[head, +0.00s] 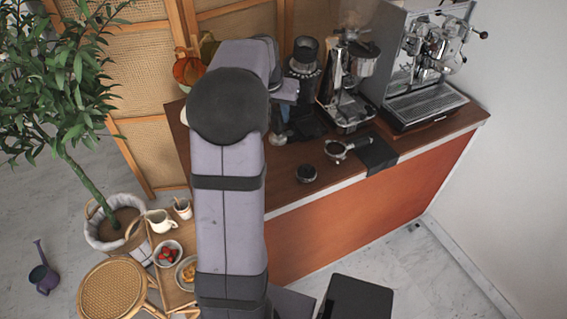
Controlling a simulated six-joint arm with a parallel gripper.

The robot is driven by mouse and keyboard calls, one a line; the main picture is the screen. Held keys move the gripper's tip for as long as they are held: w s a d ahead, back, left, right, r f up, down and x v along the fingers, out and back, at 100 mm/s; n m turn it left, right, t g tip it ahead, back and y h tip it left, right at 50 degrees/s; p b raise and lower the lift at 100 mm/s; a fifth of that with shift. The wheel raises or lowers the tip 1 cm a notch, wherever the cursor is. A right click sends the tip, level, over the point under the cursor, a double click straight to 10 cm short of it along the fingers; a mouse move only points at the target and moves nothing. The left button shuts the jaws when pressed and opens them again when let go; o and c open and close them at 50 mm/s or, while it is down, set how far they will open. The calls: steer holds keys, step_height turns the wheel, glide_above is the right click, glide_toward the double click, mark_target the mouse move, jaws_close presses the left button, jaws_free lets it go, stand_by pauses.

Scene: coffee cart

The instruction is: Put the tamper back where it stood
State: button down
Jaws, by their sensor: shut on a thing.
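My gripper (279,136) is low over the counter, left of the coffee grinder, and largely hidden behind my own arm. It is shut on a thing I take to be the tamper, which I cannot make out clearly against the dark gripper. A small round black piece (306,174) sits on the wooden counter (288,190) near its front edge, to the right of and in front of my gripper. I cannot tell whether it is a stand or another tool.
A portafilter (340,149) lies by a dark mat (377,155) at the front edge. A grinder (346,92) and an espresso machine (425,75) stand behind. Orange glassware (188,69) is at the back left. The front counter right of my gripper has some free room.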

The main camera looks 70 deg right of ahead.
mark_target(283, 137)
steer(key=shift+s+d+r, duration=0.15)
steer(key=shift+s+d, duration=0.2)
steer(key=shift+s, duration=0.45)
steer(key=shift+f+p, duration=1.5)
steer(key=shift+f, duration=3.5)
steer(key=shift+f, duration=0.2)
steer(key=c, duration=1.4)
jaws_free()
steer(key=shift+a, duration=0.1)
steer(key=shift+r, duration=0.25)
steer(key=b+v, duration=0.4)
steer(key=v, duration=0.7)
steer(key=shift+a+r, duration=0.15)
steer(key=shift+r, duration=0.25)
steer(key=shift+w, duration=0.15)
